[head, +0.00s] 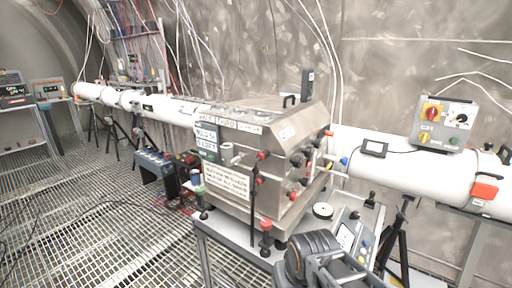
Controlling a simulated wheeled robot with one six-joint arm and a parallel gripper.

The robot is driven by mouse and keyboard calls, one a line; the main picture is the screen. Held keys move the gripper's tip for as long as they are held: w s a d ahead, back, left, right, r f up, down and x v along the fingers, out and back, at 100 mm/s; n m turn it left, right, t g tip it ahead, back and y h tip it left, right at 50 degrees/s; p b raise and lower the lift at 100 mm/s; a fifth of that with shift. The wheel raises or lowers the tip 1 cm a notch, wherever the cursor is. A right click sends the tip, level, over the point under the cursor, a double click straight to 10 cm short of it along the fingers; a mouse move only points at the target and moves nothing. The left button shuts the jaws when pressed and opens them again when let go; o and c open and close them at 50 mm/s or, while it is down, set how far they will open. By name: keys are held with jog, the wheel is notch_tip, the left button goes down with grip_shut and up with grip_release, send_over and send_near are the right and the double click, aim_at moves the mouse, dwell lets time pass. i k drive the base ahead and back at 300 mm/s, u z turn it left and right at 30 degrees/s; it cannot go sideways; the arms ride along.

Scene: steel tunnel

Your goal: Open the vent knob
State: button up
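A steel chamber (283,150) with sloped faces and signs on its front stands on a grey table in the middle of the head view. Its right face carries several red and black knobs, among them a red knob (293,195), a black knob (297,160) and a yellow-topped fitting (328,164). I cannot tell which one is the vent knob. My gripper (342,272) shows in dark grey at the bottom edge, in front of and below the chamber's right face, apart from the knobs. Its fingertips are not clear, and I cannot tell whether it is open or shut.
A control panel (352,238) and a white round disc (323,211) sit on the table (228,237) right of the chamber. A long white pipe (405,172) on black stands runs behind, with a switch box (443,122) on it. Open grating floor (110,235) lies left.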

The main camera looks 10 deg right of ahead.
aim_at(297, 162)
jog(key=u, duration=1.9)
jog(key=k, duration=0.95)
jog(key=z, duration=1.35)
jog(key=i, duration=0.5)
jog(key=u, duration=0.05)
